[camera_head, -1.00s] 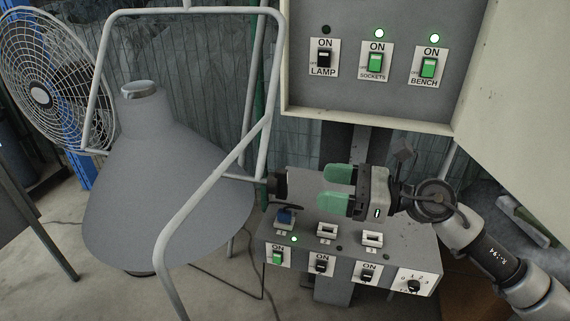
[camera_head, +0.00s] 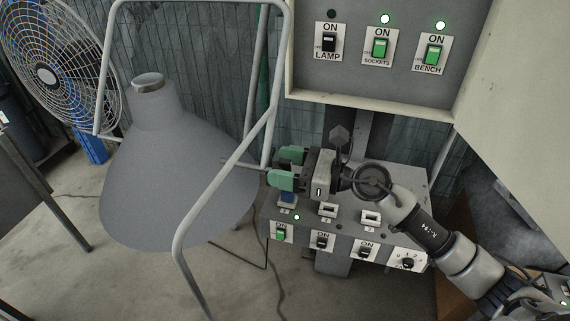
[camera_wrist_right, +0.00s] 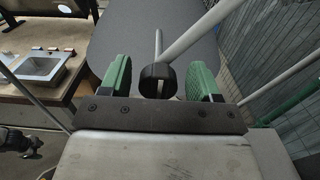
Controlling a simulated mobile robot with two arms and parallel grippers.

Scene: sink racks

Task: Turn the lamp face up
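The lamp is a large grey conical shade (camera_head: 180,185) in a pale tubular frame (camera_head: 215,170). Its narrow neck points up and its wide mouth faces down. My right gripper (camera_head: 287,167) is open at the right side of the frame. In the right wrist view, a round black knob (camera_wrist_right: 157,76) with a rod behind it lies between the green fingers (camera_wrist_right: 160,82), with a gap on both sides. The shade (camera_wrist_right: 190,45) lies beyond it.
A control box (camera_head: 340,232) with switches stands just below my right gripper. A wall panel (camera_head: 380,70) above has a LAMP switch (camera_head: 328,42) with an unlit light; SOCKETS and BENCH lights are green. A fan (camera_head: 60,75) stands at left. Cables lie on the floor.

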